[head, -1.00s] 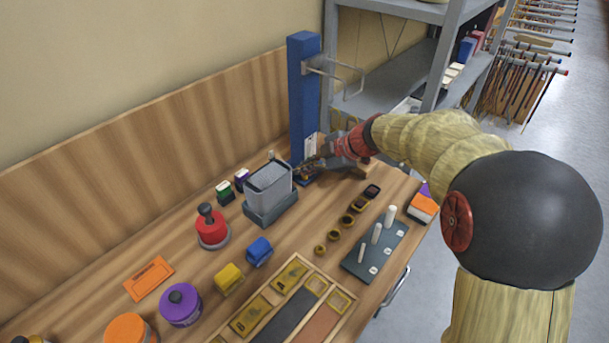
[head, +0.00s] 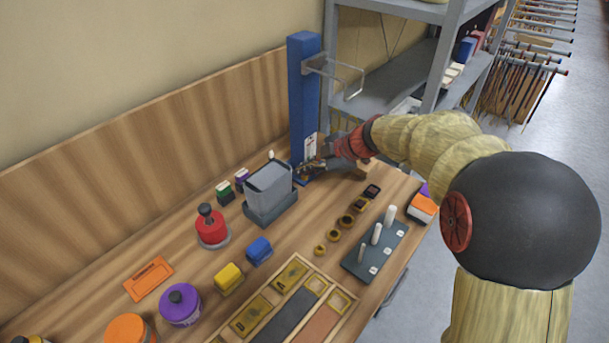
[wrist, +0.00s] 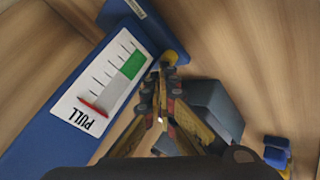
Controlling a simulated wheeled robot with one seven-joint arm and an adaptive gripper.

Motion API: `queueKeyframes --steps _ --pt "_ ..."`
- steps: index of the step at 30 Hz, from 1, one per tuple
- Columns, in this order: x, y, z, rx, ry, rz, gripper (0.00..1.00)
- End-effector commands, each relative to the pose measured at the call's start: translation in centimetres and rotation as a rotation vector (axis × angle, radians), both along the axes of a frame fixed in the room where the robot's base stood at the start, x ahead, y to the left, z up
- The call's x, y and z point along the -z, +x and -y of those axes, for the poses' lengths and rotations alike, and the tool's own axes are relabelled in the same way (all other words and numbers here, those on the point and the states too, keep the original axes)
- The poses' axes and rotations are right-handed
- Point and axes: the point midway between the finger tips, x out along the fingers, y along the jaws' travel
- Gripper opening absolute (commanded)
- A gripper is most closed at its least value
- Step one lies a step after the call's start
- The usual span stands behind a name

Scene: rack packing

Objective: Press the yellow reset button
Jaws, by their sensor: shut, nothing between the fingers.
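A blue post (head: 304,85) stands at the back of the wooden bench, with a white scale label marked PULL (wrist: 101,86) on its face. A small yellow button (wrist: 170,57) shows in the wrist view at the post's foot, partly covered by my fingertips. My gripper (wrist: 163,70) is shut and empty, its tips right at the button. I cannot tell whether they touch it or whether it is pushed in. In the head view my gripper (head: 306,168) is low beside the post's foot, and the button cannot be made out there.
A grey bin (head: 269,190) stands just left of my gripper. A peg plate (head: 370,262) sits at the right edge. A wire bracket (head: 345,72) juts from the post above.

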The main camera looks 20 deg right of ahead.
Motion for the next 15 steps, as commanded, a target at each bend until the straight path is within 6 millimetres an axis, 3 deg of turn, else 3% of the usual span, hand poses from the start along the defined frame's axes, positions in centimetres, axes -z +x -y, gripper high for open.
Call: queueKeyframes --steps 15 --pt "-1.4 0.0 0.0 0.0 0.0 0.0 0.0"
